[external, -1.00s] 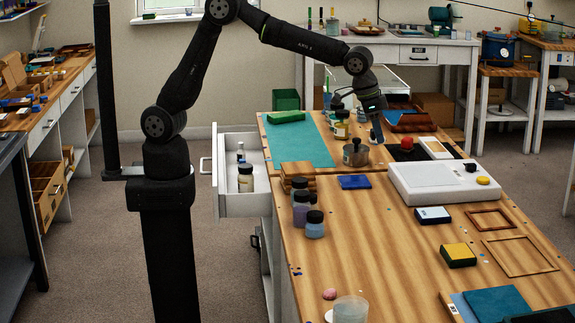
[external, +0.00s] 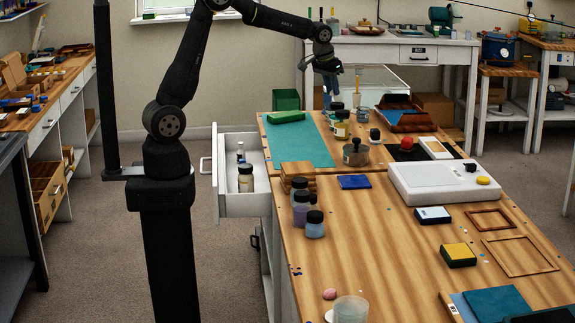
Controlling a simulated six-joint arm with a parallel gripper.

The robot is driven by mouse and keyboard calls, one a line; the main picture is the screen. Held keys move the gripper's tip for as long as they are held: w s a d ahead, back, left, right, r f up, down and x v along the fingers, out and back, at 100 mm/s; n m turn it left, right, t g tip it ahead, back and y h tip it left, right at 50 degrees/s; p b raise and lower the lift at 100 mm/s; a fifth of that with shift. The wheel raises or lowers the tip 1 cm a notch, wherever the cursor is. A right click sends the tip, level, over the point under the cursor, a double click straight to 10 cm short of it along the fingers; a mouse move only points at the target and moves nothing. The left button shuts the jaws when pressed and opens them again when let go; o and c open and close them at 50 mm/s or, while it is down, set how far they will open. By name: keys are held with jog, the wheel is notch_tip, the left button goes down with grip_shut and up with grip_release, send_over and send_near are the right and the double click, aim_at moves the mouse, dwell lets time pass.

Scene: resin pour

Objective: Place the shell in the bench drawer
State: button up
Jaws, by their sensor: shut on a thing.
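My gripper (external: 331,88) hangs over the far end of the wooden bench, above the capped jars. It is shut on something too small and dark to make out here. I cannot tell whether this is the shell. The bench drawer (external: 243,207) is white and pulled open on the bench's left side. Bottles (external: 245,180) stand inside it, with bare floor around them. My gripper is above and to the right of the drawer, well apart from it. A small pink rounded thing (external: 329,294) lies near the front of the bench; I cannot tell what it is.
Capped jars (external: 342,126) and a metal pot (external: 355,154) stand below my gripper. A teal mat (external: 300,145) with a green block (external: 286,116) lies between them and the drawer. Wooden boards (external: 297,171) and more jars (external: 314,225) line the bench's left edge.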

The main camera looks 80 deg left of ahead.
jog(key=s+a+n+g+y, duration=0.15)
jog(key=s+a+n, duration=0.55)
jog(key=s+a, duration=2.15)
jog(key=shift+s+d+f, duration=0.25)
jog(key=shift+f, duration=4.95)
jog(key=shift+s+d+f, duration=0.25)
jog(key=shift+f, duration=4.95)
jog(key=shift+s+d+f, duration=0.25)
jog(key=shift+f, duration=4.95)
jog(key=shift+f, duration=0.15)
jog(key=o, duration=0.9)
jog(key=v, duration=1.2)
